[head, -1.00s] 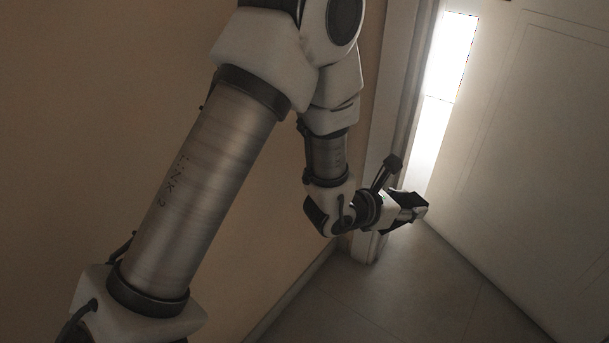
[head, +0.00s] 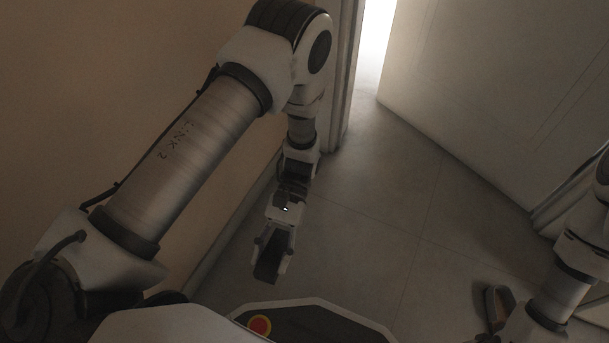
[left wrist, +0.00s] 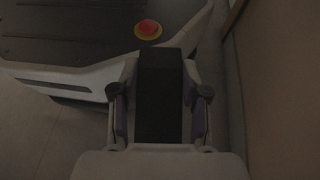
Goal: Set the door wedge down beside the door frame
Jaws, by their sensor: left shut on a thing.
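The door wedge (head: 268,266) is a dark block between the fingers of my left gripper (head: 271,262), which is shut on it. In the left wrist view the wedge (left wrist: 160,95) is a long black shape, gripped at both sides by the fingers of the left gripper (left wrist: 160,105). The gripper points down toward the floor near my base; its exact height is unclear. The door frame (head: 348,75) is the pale upright at the top middle of the head view, beyond my left gripper.
A pale door (head: 490,95) stands ajar at the upper right, with bright light in the gap. A tan wall (head: 90,90) runs along the left. The tiled floor (head: 385,200) between wall and door is clear.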

